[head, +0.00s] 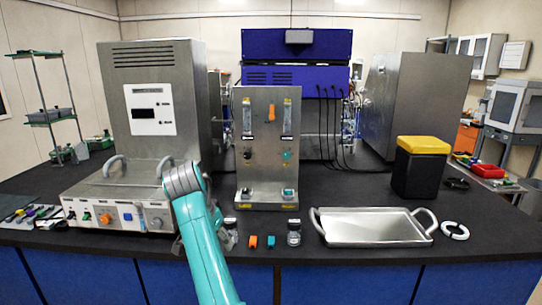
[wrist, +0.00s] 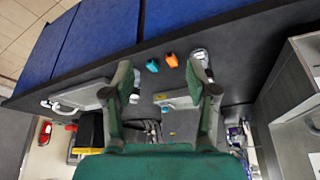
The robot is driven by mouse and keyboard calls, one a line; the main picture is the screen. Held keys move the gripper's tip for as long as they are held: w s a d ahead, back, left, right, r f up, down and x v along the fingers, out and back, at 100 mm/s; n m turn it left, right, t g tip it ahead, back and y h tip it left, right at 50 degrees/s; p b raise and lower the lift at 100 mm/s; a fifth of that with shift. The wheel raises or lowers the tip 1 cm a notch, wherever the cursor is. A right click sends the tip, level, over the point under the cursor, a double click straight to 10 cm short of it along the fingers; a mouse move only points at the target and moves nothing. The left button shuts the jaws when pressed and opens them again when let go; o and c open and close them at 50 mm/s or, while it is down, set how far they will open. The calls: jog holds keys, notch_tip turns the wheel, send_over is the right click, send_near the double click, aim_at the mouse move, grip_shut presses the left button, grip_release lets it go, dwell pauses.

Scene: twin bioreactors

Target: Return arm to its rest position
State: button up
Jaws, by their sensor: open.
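My gripper (wrist: 166,92) shows in the wrist view with its two green fingers spread apart and nothing between them. It hangs above the black bench, apart from the things on it. In the wrist view, a teal piece (wrist: 152,65) and an orange piece (wrist: 171,60) lie beyond the fingertips. In the head view my teal arm rises from the bottom edge to a grey joint in front of the left steel unit (head: 85,205). The gripper itself cannot be made out in the head view.
A steel tray (head: 372,229) and white ring (head: 454,230) lie at the right. A metal panel stand (head: 267,140) stands centrally, with a small bottle (head: 294,232) in front. A black bin with a yellow lid (head: 423,145) stands behind the tray. Hand tools (head: 30,213) lie far left.

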jog(key=s+d+f+n+t, duration=0.1)
jog(key=d+f, duration=0.3)
jog(key=f, duration=0.4)
jog(key=s+d+f+y, duration=0.1)
jog(key=d+f, duration=0.2)
jog(key=f, duration=0.6)
jog(key=s+d+f+n+t, duration=0.1)
jog(key=d+f, duration=0.3)
jog(key=f, duration=0.4)
jog(key=s+d+f+n+t+y, duration=0.1)
jog(key=s+d+f, duration=0.4)
jog(key=s+f, duration=0.25)
jog(key=s+d+f+n+t, duration=0.1)
jog(key=s+d+f+t, duration=0.1)
jog(key=s+d+f, duration=0.6)
jog(key=s+d+r+t+y, duration=0.1)
jog(key=s+d+r, duration=0.15)
jog(key=s, duration=0.85)
jog(key=s+d+r+t, duration=0.1)
jog(key=s+d, duration=0.2)
jog(key=s, duration=0.8)
jog(key=s+d+r+n+t+h, duration=0.1)
jog(key=s+d+r+t, duration=0.2)
jog(key=s+r, duration=1.5)
jog(key=shift+r+t, duration=0.3)
jog(key=shift+r, duration=0.1)
jog(key=shift+d, duration=0.1)
